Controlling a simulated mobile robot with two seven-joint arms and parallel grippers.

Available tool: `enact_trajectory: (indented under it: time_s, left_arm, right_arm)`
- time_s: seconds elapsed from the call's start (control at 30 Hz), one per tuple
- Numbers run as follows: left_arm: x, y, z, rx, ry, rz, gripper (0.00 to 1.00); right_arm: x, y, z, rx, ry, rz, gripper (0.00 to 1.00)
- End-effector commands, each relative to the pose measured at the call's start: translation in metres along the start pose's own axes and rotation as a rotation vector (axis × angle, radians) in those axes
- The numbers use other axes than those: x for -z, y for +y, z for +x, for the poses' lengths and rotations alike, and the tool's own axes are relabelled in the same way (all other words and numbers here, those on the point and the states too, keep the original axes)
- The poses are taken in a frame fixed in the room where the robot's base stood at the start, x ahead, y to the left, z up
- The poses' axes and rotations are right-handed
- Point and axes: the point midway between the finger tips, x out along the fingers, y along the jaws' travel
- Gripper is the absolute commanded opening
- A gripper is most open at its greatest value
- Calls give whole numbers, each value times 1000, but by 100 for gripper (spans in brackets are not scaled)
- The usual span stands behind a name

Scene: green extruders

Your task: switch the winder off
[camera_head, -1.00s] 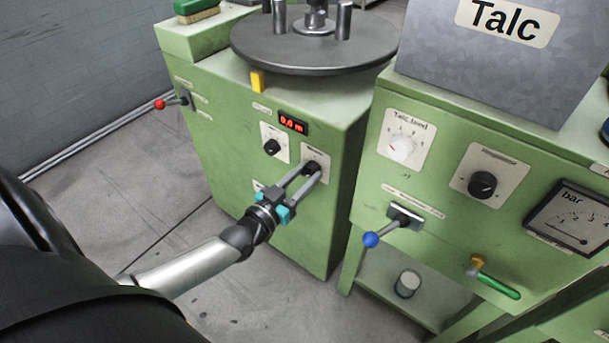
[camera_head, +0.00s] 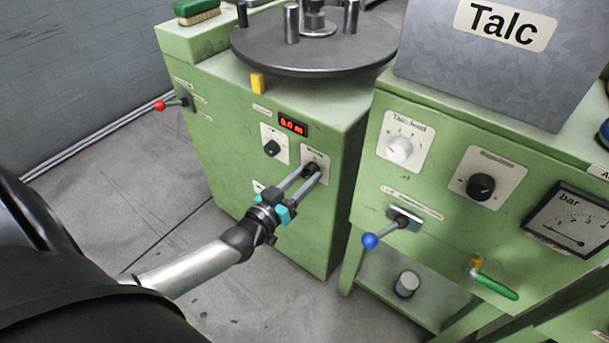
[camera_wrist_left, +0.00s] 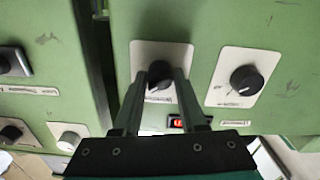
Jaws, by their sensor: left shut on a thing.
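The winder is a green cabinet (camera_head: 235,130) with a grey round disc (camera_head: 310,55) on top that carries upright pins. Its front has a red-lit display (camera_head: 293,124), a black knob (camera_head: 271,147) on a white plate at left, and a black switch knob (camera_head: 312,164) on a white plate at right. My left gripper (camera_head: 310,170) is shut on the right-hand switch knob. In the left wrist view, the fingers (camera_wrist_left: 163,78) sit at both sides of that knob (camera_wrist_left: 160,72) and partly cover its plate. The knob's pointer is hard to read. My right gripper is not seen.
A red-ball lever (camera_head: 161,105) sticks out at the cabinet's left. The talc machine (camera_head: 365,195) stands close at right, with knobs, a blue-ball lever (camera_head: 371,240), a green-handled valve (camera_head: 498,287) and a gauge (camera_head: 570,220). The floor (camera_head: 130,190) at left is clear.

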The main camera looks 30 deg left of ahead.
Motion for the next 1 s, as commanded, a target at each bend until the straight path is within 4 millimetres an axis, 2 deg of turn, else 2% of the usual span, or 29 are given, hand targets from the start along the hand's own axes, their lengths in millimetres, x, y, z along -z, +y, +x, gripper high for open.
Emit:
enact_trajectory:
  time_s: [0.37,0.7,1.0]
  left_arm:
    - [0,1,0,0,-2,-344,0]
    - [0,1,0,0,-1,-644,0]
    - [0,1,0,1,-1,-821,0]
  right_arm:
    - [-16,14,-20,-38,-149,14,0]
    - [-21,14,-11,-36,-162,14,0]
    - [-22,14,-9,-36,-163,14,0]
